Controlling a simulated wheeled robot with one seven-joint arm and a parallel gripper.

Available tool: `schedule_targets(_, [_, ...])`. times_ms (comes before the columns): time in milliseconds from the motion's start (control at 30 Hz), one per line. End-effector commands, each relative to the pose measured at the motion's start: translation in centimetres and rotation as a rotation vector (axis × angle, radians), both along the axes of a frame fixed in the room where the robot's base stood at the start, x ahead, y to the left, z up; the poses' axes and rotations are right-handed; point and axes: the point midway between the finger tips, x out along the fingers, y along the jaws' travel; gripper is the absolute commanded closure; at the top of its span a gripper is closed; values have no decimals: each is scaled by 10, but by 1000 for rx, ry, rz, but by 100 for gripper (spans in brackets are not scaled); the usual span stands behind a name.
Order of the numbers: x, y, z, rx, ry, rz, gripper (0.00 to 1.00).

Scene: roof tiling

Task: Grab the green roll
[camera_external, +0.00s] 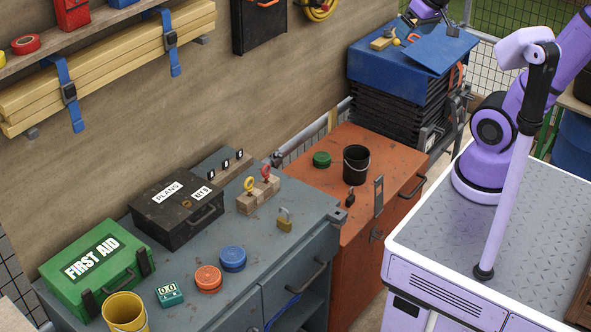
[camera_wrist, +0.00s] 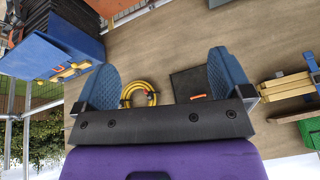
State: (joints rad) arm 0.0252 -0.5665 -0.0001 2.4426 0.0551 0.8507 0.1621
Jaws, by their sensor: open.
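The green roll (camera_external: 321,159) lies flat on the orange-red cabinet (camera_external: 340,215) in the external view, just left of a black bucket (camera_external: 356,165). I cannot make it out in the wrist view. My gripper (camera_wrist: 163,82) has its two blue fingers wide apart in the wrist view, with nothing between them. Behind them is the wall with a coiled yellow hose (camera_wrist: 139,93) and a dark panel (camera_wrist: 190,84). In the external view a purple and black part of my arm shows at the top edge, above the blue crate; the fingers are not clear there.
A blue crate lid (camera_external: 385,72) with loose tools tops a black stack behind the cabinet. The grey bench holds a blue roll (camera_external: 233,258), an orange roll (camera_external: 208,279), a black plans box (camera_external: 177,209) and a green first aid box (camera_external: 96,262).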

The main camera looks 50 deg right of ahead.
Motion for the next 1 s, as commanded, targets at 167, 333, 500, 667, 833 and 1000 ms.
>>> schedule_targets(167, [55,-5,-10,87,47,-157,3])
schedule_targets(333, [106,-12,-27,165,87,-313,3])
schedule_targets(500, [156,-21,-52,238,124,-473,3])
schedule_targets(667, [201,-33,-85,300,162,-628,3])
schedule_targets(833, [244,-47,-127,359,198,-797,3])
schedule_targets(1000, [282,-63,-178,411,235,-971,3])
